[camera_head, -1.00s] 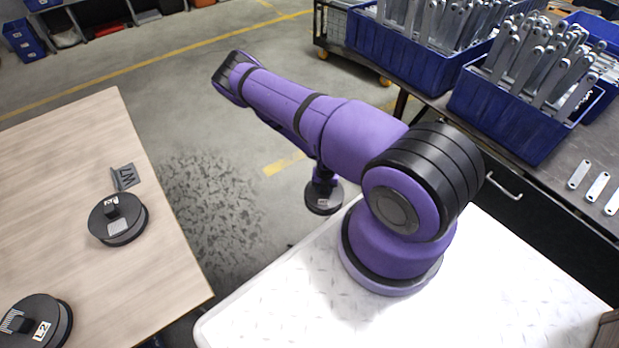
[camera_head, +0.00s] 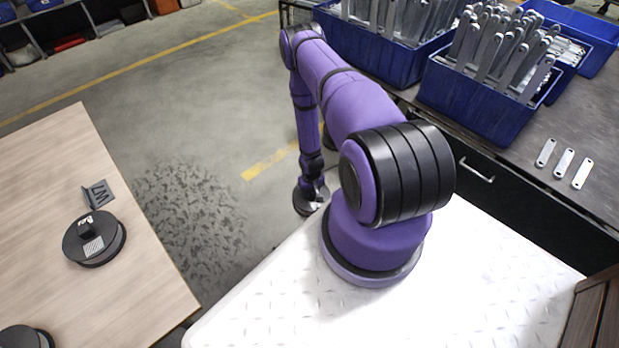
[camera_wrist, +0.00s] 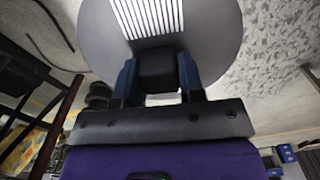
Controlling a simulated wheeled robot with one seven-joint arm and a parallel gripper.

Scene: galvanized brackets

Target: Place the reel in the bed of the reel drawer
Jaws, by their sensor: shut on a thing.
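My gripper (camera_wrist: 158,80) is shut on the black knob of a dark round reel (camera_wrist: 210,28), with one blue-grey finger on each side. The reel's face has a white striped label. In the head view the held reel (camera_head: 304,204) hangs over the floor below my forearm, just past the white plate's edge, partly hidden by my wrist. I cannot clearly identify the reel drawer or its bed in either view.
Blue bins (camera_head: 480,105) of metal brackets stand on a dark bench (camera_head: 560,128) at right. Open floor (camera_head: 200,120) lies between.

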